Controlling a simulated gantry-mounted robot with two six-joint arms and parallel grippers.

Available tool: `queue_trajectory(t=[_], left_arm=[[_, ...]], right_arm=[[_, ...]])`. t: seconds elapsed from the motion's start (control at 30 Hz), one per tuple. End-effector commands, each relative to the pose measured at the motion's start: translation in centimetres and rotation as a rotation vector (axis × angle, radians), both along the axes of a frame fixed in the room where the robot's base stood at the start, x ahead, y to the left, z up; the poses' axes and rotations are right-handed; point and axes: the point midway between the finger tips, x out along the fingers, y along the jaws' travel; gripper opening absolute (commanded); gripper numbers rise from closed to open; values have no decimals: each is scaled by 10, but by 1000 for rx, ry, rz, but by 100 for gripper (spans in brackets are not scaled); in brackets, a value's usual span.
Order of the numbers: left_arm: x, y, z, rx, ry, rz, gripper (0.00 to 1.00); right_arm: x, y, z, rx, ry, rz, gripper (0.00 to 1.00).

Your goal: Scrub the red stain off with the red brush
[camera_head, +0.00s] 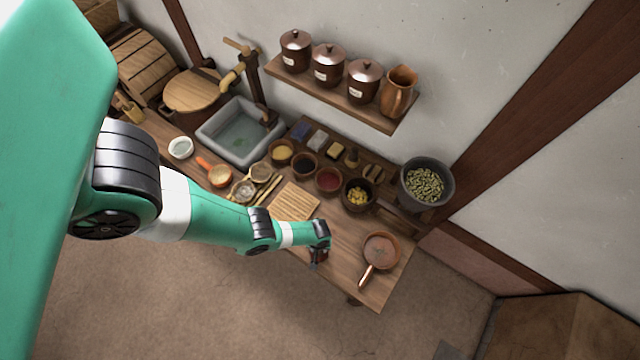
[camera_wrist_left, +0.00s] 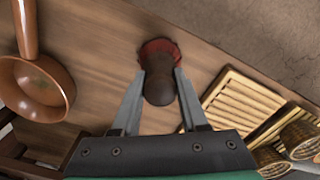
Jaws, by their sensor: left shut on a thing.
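My left gripper (camera_head: 319,247) is low over the front part of the wooden table, between the slatted board and the copper pan. In the left wrist view its two fingers are shut on the red brush (camera_wrist_left: 158,82), one on each side of its dark brown rounded handle. A ragged dark-red rim (camera_wrist_left: 160,47) shows past the handle against the wood; I cannot tell whether it is all bristles or partly stain. In the head view only a small dark-red part of the brush (camera_head: 318,259) shows below the gripper. No separate red stain is visible. My right gripper is not in view.
The copper pan (camera_head: 381,250) lies right of the gripper, the slatted board (camera_head: 294,202) left of it. Several bowls, including one with dark-red contents (camera_head: 328,181), stand behind. A stone sink (camera_head: 234,137) is at the back left. The table's front edge is close.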

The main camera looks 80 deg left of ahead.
Motion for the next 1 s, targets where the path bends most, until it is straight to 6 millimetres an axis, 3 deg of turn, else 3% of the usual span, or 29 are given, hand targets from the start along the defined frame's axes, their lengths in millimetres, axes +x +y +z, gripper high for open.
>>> queue_trajectory(t=[0.53,1.0], left_arm=[[1,1,60,1,-2,0,0],[1,1,68,2,-2,0,0]], right_arm=[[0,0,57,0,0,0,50],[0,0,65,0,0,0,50]])
